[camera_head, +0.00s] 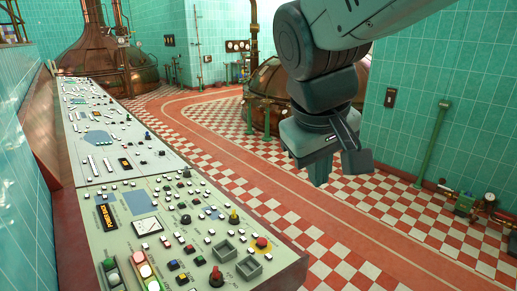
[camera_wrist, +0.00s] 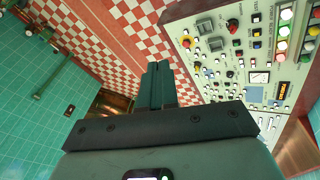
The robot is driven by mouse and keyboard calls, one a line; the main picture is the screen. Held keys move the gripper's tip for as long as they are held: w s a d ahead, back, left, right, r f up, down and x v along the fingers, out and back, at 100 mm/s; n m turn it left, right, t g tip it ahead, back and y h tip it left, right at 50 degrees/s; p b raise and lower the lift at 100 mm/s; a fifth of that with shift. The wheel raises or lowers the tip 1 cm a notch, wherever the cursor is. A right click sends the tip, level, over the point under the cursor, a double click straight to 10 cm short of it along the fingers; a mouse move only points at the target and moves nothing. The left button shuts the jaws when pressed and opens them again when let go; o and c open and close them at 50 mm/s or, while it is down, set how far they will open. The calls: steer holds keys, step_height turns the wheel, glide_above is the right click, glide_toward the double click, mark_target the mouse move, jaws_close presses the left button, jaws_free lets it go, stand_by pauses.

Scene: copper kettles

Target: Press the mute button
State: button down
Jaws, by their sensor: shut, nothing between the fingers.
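The control console (camera_head: 95,220) runs along the left wall, its sloped panel covered with small buttons, knobs and switches. I cannot read a label that tells which one is the mute button. My gripper (camera_head: 318,172) is shut and empty, in the air to the right of the console and above the floor. In the wrist view, its fingers (camera_wrist: 159,82) are together, with the console to their right and apart from them.
A row of large lit buttons (camera_head: 145,271) and an orange display (camera_head: 106,215) are on the near panel. Copper kettles (camera_head: 108,55) stand behind. The checkered floor (camera_head: 225,140) beside the console is clear.

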steer(key=w+a+f+n+h, duration=0.1)
steer(key=w+a+f+n, duration=0.35)
steer(key=w+a, duration=0.25)
steer(key=n+t+h, duration=0.2)
steer(key=n, duration=0.7)
glide_above(182, 277)
steer(key=w+d, duration=0.1)
step_height(182, 277, down, 27)
steer(key=shift+w+d, duration=0.15)
steer(key=shift+s+a+f, duration=0.2)
steer(key=shift+f, duration=1.25)
steer(key=shift+s+a+f, duration=0.2)
steer(key=shift+f, duration=1.2)
steer(key=shift+s+a+f, duration=0.2)
steer(key=shift+f, duration=1.25)
steer(key=shift+s+f, duration=0.1)
steer(key=shift+f, duration=0.35)
